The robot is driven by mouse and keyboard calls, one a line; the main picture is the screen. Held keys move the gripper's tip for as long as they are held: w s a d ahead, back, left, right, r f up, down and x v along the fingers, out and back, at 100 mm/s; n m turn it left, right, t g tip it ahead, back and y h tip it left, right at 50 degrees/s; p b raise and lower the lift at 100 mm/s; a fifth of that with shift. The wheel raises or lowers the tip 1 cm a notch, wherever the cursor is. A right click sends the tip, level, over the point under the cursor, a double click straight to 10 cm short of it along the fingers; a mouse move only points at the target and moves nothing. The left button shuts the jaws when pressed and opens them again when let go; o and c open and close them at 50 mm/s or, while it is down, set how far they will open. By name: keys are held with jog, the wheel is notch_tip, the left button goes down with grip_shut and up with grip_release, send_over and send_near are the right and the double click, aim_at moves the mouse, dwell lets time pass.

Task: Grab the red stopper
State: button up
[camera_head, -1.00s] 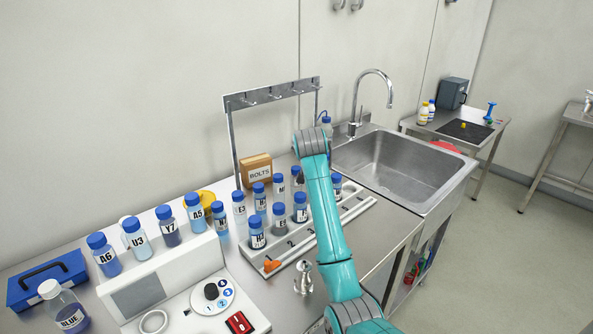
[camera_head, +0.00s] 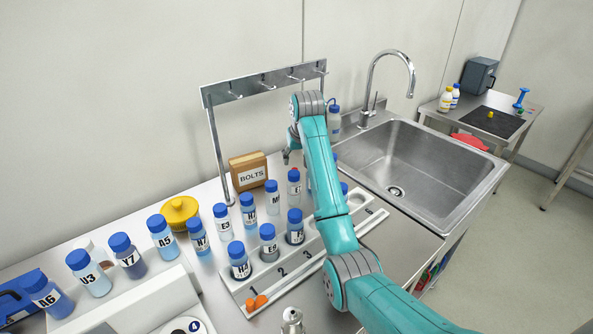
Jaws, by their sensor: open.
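Two small orange-red pieces (camera_head: 256,302) lie at the near left end of the white numbered rack (camera_head: 281,289), close to the 1 mark; I cannot tell whether either is the red stopper. A bottle (camera_head: 294,186) at the back of the rack shows a small reddish patch near its cap, too small to make out. My gripper (camera_head: 289,155) is open, partly hidden behind my arm's wrist. It hangs above the back of the rack, near that bottle, well away from the orange-red pieces. My arm hides the rack's right part.
Several blue-capped bottles (camera_head: 162,238) stand along the bench and in the rack. A BOLTS box (camera_head: 249,171) and a metal hook frame (camera_head: 265,84) stand behind. A yellow round item (camera_head: 179,212) sits left. The sink (camera_head: 414,165) is empty, with a tall tap (camera_head: 391,55).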

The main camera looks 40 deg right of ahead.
jog(key=x, duration=0.8)
jog(key=shift+d, duration=0.2)
jog(key=c, duration=0.9)
